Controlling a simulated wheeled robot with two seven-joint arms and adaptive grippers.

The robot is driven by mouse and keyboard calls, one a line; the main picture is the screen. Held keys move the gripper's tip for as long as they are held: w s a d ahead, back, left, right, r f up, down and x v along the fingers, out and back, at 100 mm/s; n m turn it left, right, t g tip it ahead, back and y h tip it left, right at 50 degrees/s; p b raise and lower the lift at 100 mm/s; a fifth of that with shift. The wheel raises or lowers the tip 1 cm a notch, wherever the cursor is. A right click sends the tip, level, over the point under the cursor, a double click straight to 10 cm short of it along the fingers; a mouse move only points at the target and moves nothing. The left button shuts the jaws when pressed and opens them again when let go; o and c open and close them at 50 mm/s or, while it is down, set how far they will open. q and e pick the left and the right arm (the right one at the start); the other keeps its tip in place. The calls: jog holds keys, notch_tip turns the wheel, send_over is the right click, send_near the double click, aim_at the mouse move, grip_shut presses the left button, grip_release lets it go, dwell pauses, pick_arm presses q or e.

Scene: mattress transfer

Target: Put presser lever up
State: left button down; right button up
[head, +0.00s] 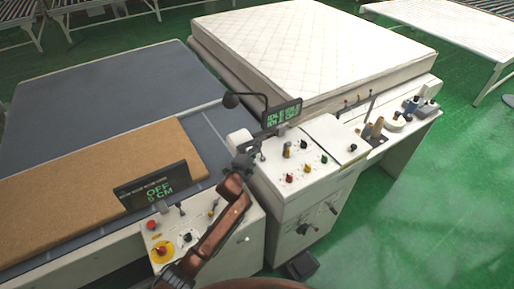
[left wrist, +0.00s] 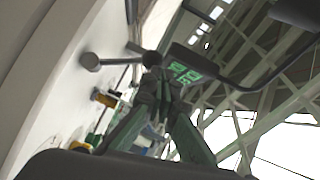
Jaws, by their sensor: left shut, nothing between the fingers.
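My left gripper (head: 245,152) is shut and empty beside the white rounded housing (head: 240,141) at the left end of the sewing machine's control cabinet. In the left wrist view its dark fingers (left wrist: 160,92) are together. A small dark lever (head: 262,156) shows right of the gripper in the head view. A taller thin lever (head: 371,103) stands farther right on the machine. Which one is the presser lever is not clear. My right gripper is out of view.
A green-lit display (head: 283,114) and a dark lamp on a bent arm (head: 231,100) stand close to the gripper. Coloured knobs (head: 304,156) cover the cabinet top. A white mattress (head: 310,45) lies behind the machine.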

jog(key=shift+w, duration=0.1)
pick_arm(q)
jog(key=s+a+r, duration=0.2)
jog(key=s, duration=0.3)
jog(key=s+a+r+p, duration=0.1)
jog(key=s+r, duration=0.2)
jog(key=s, duration=0.3)
jog(key=shift+s+a+r, duration=0.2)
jog(key=shift+a, duration=0.2)
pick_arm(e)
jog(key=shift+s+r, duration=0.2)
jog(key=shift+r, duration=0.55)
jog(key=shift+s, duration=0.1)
